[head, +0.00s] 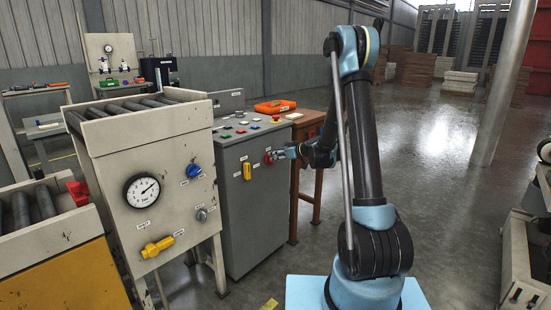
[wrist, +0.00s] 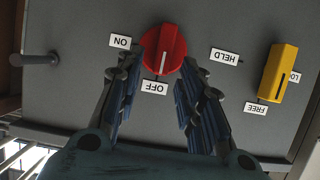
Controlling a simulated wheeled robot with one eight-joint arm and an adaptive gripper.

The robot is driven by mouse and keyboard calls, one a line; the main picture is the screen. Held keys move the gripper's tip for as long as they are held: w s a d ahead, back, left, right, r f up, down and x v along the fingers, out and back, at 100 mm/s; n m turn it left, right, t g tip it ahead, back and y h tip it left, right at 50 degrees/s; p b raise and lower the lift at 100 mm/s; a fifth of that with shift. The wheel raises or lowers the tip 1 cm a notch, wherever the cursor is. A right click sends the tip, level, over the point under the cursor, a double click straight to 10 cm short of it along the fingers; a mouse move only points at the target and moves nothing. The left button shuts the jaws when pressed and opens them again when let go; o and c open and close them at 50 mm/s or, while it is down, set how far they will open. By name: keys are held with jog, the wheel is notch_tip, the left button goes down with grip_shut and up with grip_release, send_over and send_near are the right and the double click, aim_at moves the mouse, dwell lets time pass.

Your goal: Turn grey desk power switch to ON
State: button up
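The grey desk (head: 254,205) stands in the middle of the head view. Its red power switch (head: 268,158) is on the front panel and also shows in the wrist view (wrist: 165,48). The switch's white line points at the OFF label (wrist: 155,87). The ON label (wrist: 121,41) is to the left of the switch in the wrist view. My gripper (wrist: 160,66) is open, its fingertips at either side of the lower part of the red switch. I cannot tell whether they touch it. In the head view my gripper (head: 281,153) is at the panel.
A yellow switch (wrist: 279,72) with a FREE label is to the right in the wrist view. A grey peg-like handle (wrist: 36,59) is at the left. A roller stand with a gauge (head: 142,190) is left of the desk. A wooden table (head: 307,125) stands behind it.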

jog(key=shift+x, duration=0.8)
jog(key=shift+c, duration=0.2)
grip_shut()
jog(key=shift+d, duration=0.1)
jog(key=shift+w+d+f+m+g+y, duration=0.5)
jog(key=shift+m+y, duration=0.65)
jog(key=shift+m, duration=1.1)
jog(key=shift+w+d+f+m+g+y, duration=0.2)
jog(key=shift+w+f+m+g+y, duration=0.25)
jog(key=shift+m+y, duration=1.25)
jog(key=shift+w+d+f+m+g+y, duration=0.35)
jog(key=shift+f+m+g+y, duration=0.25)
jog(key=shift+m, duration=2.25)
